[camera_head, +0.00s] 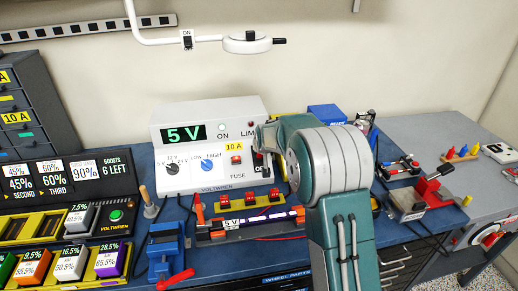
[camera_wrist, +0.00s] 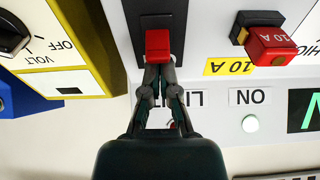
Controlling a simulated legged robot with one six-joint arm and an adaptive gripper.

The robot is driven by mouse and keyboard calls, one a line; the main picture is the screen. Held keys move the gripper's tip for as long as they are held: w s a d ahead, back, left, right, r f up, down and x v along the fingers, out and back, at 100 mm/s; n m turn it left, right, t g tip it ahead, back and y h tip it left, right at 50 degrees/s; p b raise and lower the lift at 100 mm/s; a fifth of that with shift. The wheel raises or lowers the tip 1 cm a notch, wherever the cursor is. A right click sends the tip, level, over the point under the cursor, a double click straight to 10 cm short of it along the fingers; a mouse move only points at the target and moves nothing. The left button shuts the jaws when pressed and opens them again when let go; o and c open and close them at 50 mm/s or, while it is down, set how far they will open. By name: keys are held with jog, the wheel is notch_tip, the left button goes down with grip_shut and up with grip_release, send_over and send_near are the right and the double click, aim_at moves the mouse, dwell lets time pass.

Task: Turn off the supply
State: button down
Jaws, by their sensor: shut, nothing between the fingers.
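The supply (camera_head: 180,115) is a white box on the blue bench in the head view. Its display (camera_head: 185,134) glows green with "5 V", and a pale green lamp (camera_wrist: 250,123) by the word ON looks lit. In the wrist view, which is upside down, a red switch (camera_wrist: 158,43) sits in a dark plate on the supply's front. My gripper (camera_wrist: 159,70) is shut and empty, its fingertips right at the switch's edge; I cannot tell whether they touch. In the head view my arm hides the gripper's tips and most of the switch.
A red 10 A fuse (camera_wrist: 270,45) sticks out beside the switch. A yellow-edged box marked VOLT OFF (camera_wrist: 65,45) stands on the other side. A fuse strip (camera_head: 250,222) with red blocks lies before the supply. A white lamp arm (camera_head: 245,44) hangs above.

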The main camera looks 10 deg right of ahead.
aim_at(260, 156)
jog(key=shift+s+f+t, duration=0.1)
jog(key=shift+s+t, duration=0.2)
jog(key=shift+t, duration=0.2)
jog(key=shift+s+f+t, duration=0.1)
jog(key=shift+s+t, duration=0.15)
jog(key=shift+t, duration=0.45)
jog(key=shift+s, duration=0.1)
jog(key=shift+s+f, duration=0.2)
jog(key=shift+s, duration=0.35)
jog(key=shift+s, duration=0.65)
jog(key=shift+s+r, duration=0.1)
